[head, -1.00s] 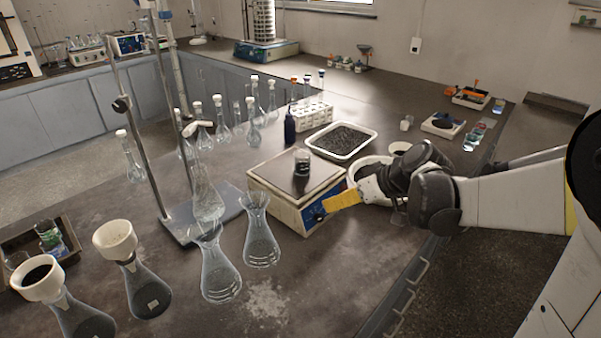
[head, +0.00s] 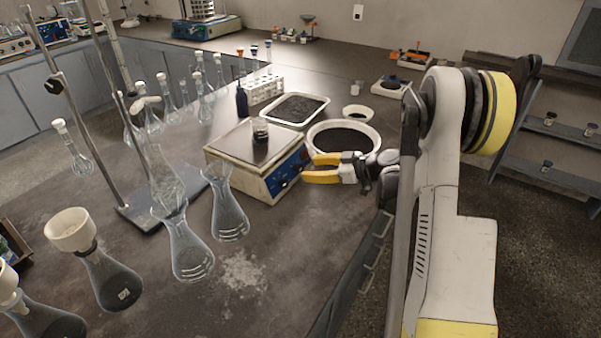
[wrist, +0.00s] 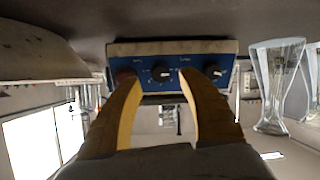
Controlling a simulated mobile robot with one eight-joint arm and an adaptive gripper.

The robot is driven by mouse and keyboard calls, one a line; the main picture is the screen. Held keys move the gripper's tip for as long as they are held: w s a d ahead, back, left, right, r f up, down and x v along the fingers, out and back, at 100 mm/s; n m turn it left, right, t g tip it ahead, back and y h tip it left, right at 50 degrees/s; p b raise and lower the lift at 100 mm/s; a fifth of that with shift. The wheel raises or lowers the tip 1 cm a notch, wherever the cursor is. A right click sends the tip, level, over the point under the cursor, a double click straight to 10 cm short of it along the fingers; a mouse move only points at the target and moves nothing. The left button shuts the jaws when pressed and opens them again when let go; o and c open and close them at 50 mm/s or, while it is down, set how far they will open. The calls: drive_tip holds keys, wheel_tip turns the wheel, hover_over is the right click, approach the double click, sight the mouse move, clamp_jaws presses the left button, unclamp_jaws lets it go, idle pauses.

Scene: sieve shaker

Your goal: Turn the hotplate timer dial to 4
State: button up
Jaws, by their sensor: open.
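The hotplate (head: 226,150) stands on the bench with a flat top and a blue front panel (head: 287,170). A small beaker with dark contents (head: 260,131) rests on its top. My gripper (head: 308,168) is open, its yellow fingers pointing at the panel. The wrist view shows the panel upside down, with one black dial (wrist: 160,73) between my open fingers (wrist: 156,77). A reddish part shows behind the left fingertip. The labels and dial settings are too small to read, so I cannot tell which is the timer.
A white bowl of dark grains (head: 372,133) stands close behind my gripper. A tray of dark grains (head: 322,105) lies behind the hotplate. Glass flasks (head: 229,215) stand to its left, near a retort stand (head: 95,125).

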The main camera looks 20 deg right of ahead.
sight(302, 168)
drive_tip(key=shift+b+x, duration=0.6)
drive_tip(key=shift+x, duration=1.8)
clamp_jaws()
